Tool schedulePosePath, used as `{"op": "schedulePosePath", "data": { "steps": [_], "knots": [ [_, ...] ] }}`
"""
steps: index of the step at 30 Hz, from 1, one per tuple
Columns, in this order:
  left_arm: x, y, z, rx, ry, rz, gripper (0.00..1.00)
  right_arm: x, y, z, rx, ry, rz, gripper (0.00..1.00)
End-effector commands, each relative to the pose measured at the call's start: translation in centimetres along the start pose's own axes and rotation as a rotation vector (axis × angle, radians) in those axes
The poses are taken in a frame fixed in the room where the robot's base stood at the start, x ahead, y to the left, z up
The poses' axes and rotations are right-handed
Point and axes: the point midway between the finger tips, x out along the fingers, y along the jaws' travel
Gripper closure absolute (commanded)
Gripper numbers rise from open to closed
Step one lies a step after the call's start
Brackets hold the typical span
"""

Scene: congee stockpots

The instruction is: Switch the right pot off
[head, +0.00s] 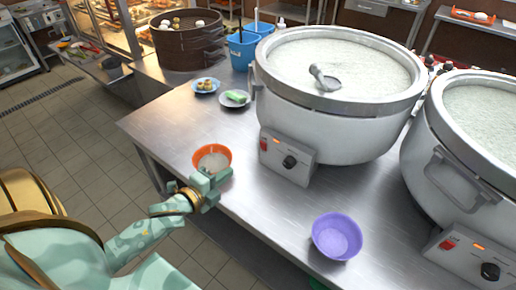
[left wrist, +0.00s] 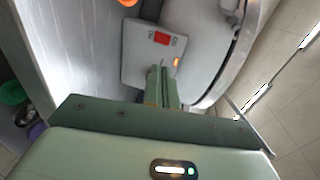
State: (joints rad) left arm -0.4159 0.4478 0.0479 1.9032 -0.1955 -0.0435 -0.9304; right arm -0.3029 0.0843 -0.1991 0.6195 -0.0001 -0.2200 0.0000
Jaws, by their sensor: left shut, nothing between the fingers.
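The right pot (head: 414,150) is a big pale steel stockpot of white congee, cut off by the right edge in the head view. Its control box (head: 432,248) has a red switch (head: 447,244), a lit orange lamp (head: 478,247) and a black knob (head: 490,271). My left gripper (head: 211,184) is shut and empty, in front of an orange bowl, well left of the right pot. In the left wrist view its fingers (left wrist: 162,86) overlap a pot's control box (left wrist: 137,62) with a red switch and lit lamp; I cannot tell which pot. My right gripper is not in view.
The left pot (head: 345,120) stands between my left gripper and the right pot, with a ladle in it and its own control box (head: 275,157). A purple bowl (head: 337,237) and the orange bowl (head: 212,157) sit on the steel table (head: 265,215). Small plates and a steamer stand behind.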

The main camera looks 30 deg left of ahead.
Motion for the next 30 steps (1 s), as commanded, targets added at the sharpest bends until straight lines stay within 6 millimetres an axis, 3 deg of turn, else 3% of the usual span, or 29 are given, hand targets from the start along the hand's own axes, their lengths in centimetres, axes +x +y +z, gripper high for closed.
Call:
{"op": "schedulePosePath", "data": {
  "steps": [7,11,24,30],
  "knots": [
    [0.2,0.1,0.0,-0.003,-0.001,0.001,1.0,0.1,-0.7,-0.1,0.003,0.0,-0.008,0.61],
    [1.2,0.1,0.0,-0.003,-0.001,0.0,1.0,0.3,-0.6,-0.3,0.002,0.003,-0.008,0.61],
    [10.1,0.2,0.1,-0.003,-0.002,0.0,1.0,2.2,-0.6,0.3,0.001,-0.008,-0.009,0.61],
    [12.8,-0.7,0.1,-0.003,-0.001,0.001,1.0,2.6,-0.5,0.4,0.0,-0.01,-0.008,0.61]
  ]
}}
